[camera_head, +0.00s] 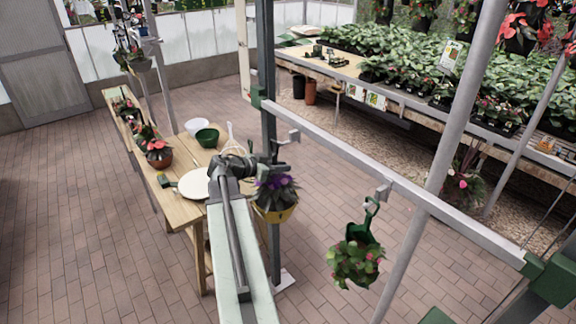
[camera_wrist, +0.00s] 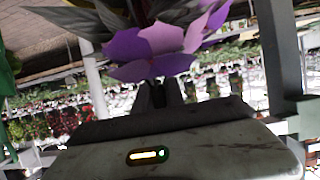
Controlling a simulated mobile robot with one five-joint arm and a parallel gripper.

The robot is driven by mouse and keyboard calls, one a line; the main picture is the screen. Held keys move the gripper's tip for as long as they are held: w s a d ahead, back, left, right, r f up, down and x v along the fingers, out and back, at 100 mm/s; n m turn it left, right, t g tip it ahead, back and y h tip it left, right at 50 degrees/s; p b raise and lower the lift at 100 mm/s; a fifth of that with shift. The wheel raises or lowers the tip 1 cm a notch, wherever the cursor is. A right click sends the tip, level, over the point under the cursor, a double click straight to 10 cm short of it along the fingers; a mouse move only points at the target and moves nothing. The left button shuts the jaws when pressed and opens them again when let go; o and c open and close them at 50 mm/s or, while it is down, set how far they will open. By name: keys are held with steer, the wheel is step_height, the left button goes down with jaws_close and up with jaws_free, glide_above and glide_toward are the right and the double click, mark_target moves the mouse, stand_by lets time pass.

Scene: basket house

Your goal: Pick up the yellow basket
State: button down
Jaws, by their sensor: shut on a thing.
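The yellow basket (camera_head: 275,212) holds a plant with dark leaves and purple flowers. It hangs beside the grey post, right of the wooden table, in the head view. My gripper (camera_head: 268,163) is at the top of this plant, at the end of my arm. In the wrist view the purple flowers (camera_wrist: 150,52) fill the top, close above my gripper's fingers (camera_wrist: 160,93). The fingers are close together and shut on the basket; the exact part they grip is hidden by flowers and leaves.
A grey rail (camera_head: 360,165) with hooks runs right of the basket. A green hanging basket (camera_head: 359,234) is on it. Brick floor lies clear at left.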

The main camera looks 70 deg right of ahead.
steer(key=w+a, duration=0.7)
steer(key=a, duration=0.4)
